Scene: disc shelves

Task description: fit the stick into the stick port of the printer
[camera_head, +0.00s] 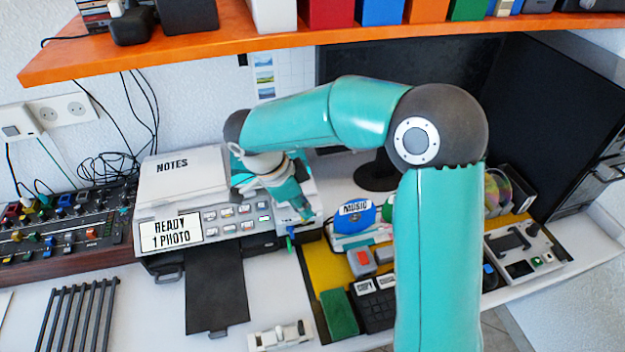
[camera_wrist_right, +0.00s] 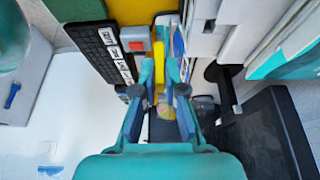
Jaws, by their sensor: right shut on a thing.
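The printer (camera_head: 215,220) stands at the left of the desk, with a white lid marked NOTES and a panel reading READY 1 PHOTO. My right gripper (camera_head: 303,212) points down at the printer's front right corner. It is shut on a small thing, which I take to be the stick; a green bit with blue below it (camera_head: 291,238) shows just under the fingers. In the right wrist view the gripper (camera_wrist_right: 163,98) has its blue fingers close around something small, mostly hidden. I cannot make out the stick port or whether the stick touches it. My left gripper is not in view.
An orange shelf (camera_head: 230,48) hangs above. A mixer (camera_head: 65,235) is left of the printer, and a black tray (camera_head: 215,290) juts out in front. A MUSIC item (camera_head: 355,212), a keypad (camera_head: 375,312) and a green block (camera_head: 338,312) lie right of the gripper.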

